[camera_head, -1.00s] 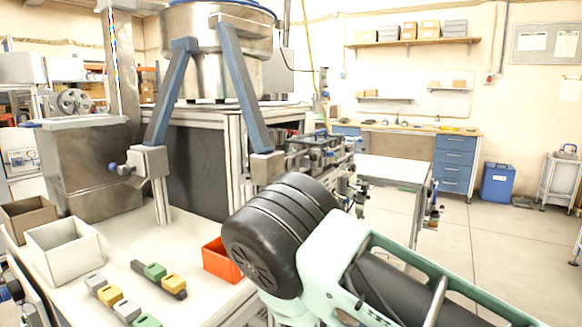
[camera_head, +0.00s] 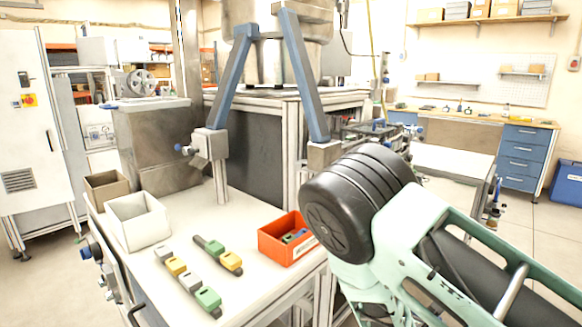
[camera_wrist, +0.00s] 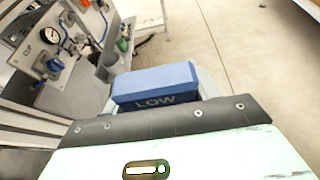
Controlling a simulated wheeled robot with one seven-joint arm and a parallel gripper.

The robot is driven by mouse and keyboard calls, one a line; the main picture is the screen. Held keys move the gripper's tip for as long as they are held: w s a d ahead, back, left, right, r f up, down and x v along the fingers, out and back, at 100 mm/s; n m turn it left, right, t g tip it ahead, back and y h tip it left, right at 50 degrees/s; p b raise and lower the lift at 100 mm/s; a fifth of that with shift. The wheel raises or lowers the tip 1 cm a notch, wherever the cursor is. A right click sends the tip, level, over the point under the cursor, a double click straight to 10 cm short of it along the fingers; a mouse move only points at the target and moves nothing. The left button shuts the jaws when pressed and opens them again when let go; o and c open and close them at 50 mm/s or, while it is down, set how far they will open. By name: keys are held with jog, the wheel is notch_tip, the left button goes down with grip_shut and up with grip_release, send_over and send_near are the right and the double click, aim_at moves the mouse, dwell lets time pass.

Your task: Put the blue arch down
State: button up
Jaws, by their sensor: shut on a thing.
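The blue arch (camera_wrist: 155,83) shows in the wrist view as a blue block-like piece with "LOW" on its near face. I cannot make out its arch opening from this angle. My gripper (camera_wrist: 158,100) is shut on it, with pale finger parts at its sides. The piece is over the floor and beside a bench edge in the wrist view, not resting on anything that I can see. In the head view my arm fills the lower right, and my gripper and the arch are hidden behind it or out of frame.
A white table (camera_head: 166,268) carries an orange bin (camera_head: 268,246) with small pieces inside, a white box (camera_head: 143,233), a brown box (camera_head: 100,190) and two rows of coloured blocks (camera_head: 190,284). A gauge panel (camera_wrist: 55,40) is at left in the wrist view. Bare table lies between bin and blocks.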

jog(key=r+n+y, duration=0.1)
jog(key=r+t+y+p, duration=0.1)
jog(key=r+n+p, duration=0.1)
jog(key=shift+s+a+n+t+y, duration=0.25)
jog(key=shift+a+n+t+y, duration=0.05)
jog(key=shift+a+y, duration=0.1)
jog(key=shift+f, duration=0.15)
dwell(0.6)
